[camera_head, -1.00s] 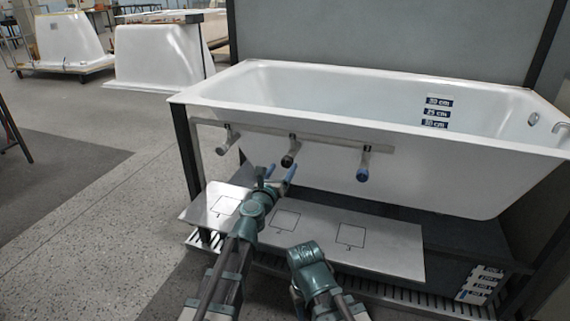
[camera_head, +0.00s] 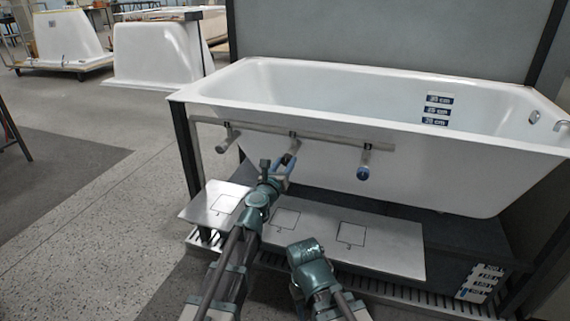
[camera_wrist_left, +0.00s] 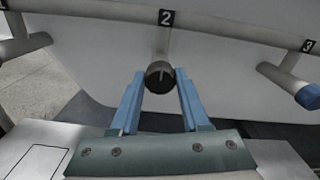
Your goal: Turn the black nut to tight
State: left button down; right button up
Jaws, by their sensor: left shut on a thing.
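The black nut (camera_wrist_left: 160,74) sits on the end of the middle pipe stub, under the label "2" in the left wrist view. A pale line shows on its face. My left gripper (camera_wrist_left: 160,88) has its two blue fingers on either side of the nut, shut on it. In the head view the left gripper (camera_head: 283,166) reaches up to the middle stub and partly hides the black nut (camera_head: 287,159). My right arm stands low in the head view, and its fingers do not show.
A grey rail (camera_head: 330,136) runs along the white bathtub (camera_head: 420,170). A grey nut (camera_head: 221,148) is on the left stub and a blue nut (camera_head: 363,173) on the right stub. A metal plate (camera_head: 385,262) with marked squares lies below.

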pick_arm(q)
jog(key=shift+m, duration=0.3)
jog(key=m, duration=0.3)
jog(key=shift+m, duration=0.3)
jog(key=m, duration=0.4)
jog(key=shift+m, duration=0.3)
jog(key=m, duration=0.4)
jog(key=shift+s, duration=0.1)
jog(key=shift+d+f+m, duration=0.1)
jog(key=shift+m, duration=2.4)
jog(key=shift+c, duration=1.9)
grip_release()
